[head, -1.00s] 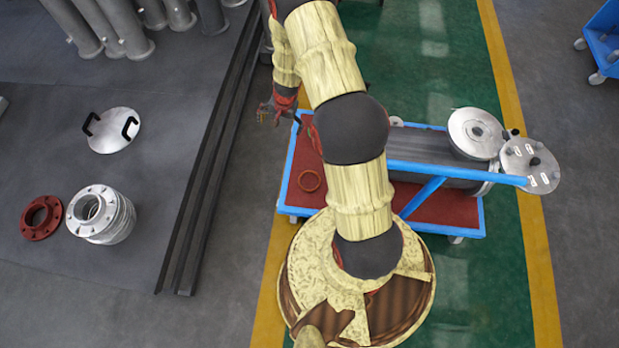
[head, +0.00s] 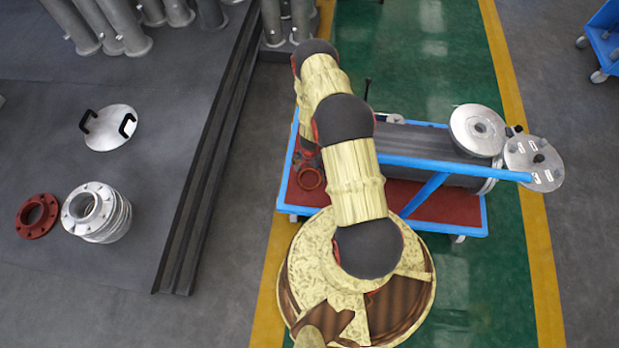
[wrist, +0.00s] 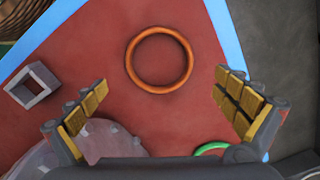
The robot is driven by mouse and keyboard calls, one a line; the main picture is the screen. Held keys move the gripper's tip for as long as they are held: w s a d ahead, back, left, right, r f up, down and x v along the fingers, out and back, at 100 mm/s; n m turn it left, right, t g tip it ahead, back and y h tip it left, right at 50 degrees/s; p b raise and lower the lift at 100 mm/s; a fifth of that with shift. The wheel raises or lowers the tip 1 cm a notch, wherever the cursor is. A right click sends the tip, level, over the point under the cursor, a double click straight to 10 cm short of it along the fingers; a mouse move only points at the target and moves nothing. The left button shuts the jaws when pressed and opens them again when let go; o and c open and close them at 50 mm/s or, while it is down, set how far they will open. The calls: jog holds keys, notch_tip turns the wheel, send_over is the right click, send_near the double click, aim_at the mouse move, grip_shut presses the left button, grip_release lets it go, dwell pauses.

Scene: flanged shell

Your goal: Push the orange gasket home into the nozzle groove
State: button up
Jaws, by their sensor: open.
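The orange gasket (wrist: 159,89) lies flat on the cart's red top, seen as a whole ring in the wrist view. It also shows near the cart's left end in the head view (head: 310,188). My gripper (wrist: 161,84) is open and empty above the red top, its fingers spread wider than the ring, which lies ahead of the fingertips. In the head view my gripper is mostly hidden behind my arm. The grey shell (head: 420,140) lies on the cart, with a pale round flange (head: 462,122) on its right end. I cannot make out the groove.
A blue cart rail (head: 440,163) crosses before the shell. A bolted disc (head: 550,178) stands at the right end. In the wrist view, a hollow grey block (wrist: 36,86) lies left and a green ring (wrist: 212,148) lies low, partly hidden by my gripper.

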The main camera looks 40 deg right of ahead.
aim_at(310, 179)
notch_tip(310, 179, down, 5)
jog(key=b, duration=0.2)
jog(key=shift+r+b, duration=0.15)
jog(key=shift+b, duration=0.15)
jog(key=shift+r, duration=0.1)
jog(key=shift+c, duration=0.7)
jog(key=c, duration=1.3)
